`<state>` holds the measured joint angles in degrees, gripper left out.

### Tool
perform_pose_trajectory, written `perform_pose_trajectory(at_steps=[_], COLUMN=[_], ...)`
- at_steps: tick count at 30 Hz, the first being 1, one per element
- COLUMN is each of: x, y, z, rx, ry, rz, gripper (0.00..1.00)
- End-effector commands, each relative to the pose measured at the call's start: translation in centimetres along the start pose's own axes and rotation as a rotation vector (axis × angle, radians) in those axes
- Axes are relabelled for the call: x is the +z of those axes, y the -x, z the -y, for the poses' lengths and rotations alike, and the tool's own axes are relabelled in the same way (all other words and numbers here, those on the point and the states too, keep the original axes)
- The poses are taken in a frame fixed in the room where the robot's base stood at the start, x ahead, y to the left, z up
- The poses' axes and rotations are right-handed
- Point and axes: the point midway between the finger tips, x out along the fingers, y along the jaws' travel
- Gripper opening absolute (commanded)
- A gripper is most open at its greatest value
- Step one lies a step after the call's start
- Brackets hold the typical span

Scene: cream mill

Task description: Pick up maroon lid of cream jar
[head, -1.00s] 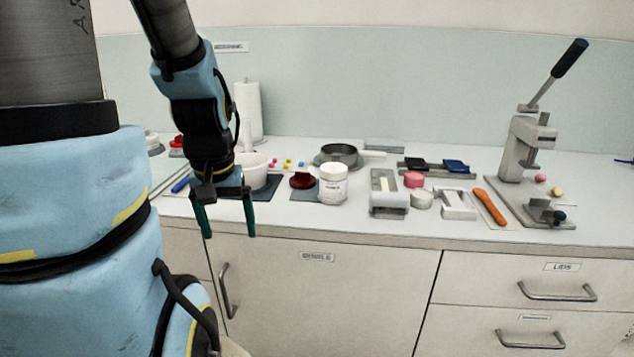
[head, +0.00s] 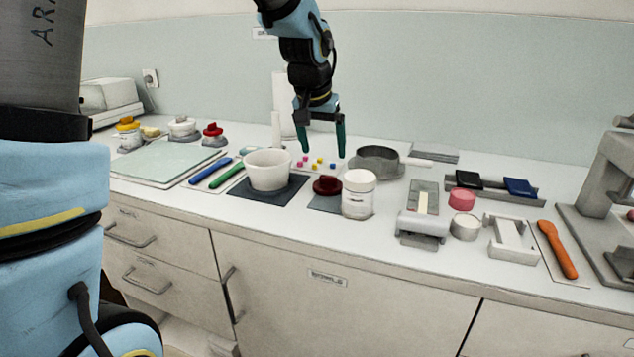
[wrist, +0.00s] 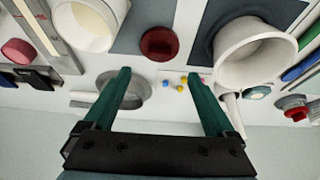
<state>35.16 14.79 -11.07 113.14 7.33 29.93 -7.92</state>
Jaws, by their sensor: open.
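The maroon lid (head: 327,186) lies on a small grey mat (head: 325,204), just left of the white cream jar (head: 358,196). The jar stands upright with a white top. My gripper (head: 323,155) hangs fingers down behind the lid, its green fingers apart and empty. In the wrist view, the lid (wrist: 160,43) shows at the top middle, beyond the open fingertips (wrist: 160,76) and apart from them. The jar (wrist: 85,24) is at its left there.
A white mortar (head: 268,171) stands on a dark mat left of the lid. Small coloured cubes (head: 317,162) lie behind it. A round grey pan (head: 377,161) stands behind the jar. A grey press (head: 603,190) stands at far right.

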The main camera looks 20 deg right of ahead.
Motion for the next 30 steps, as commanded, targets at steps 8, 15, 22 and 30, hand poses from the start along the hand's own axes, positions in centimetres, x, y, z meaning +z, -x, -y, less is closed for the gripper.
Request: perform_pose_trajectory(at_steps=[8, 15, 22, 30], x=[0.1, 0.2, 0.2, 0.2], y=[-3.7, -5.7, -8.7, -9.2], z=[0.0, 0.0, -0.1, -0.1], rx=[0.000, -0.001, -0.001, -0.001], ry=[-0.001, 0.001, 0.000, 0.000], rz=[0.003, 0.006, 0.004, 0.002], gripper=[0.90, 0.90, 0.90, 0.90])
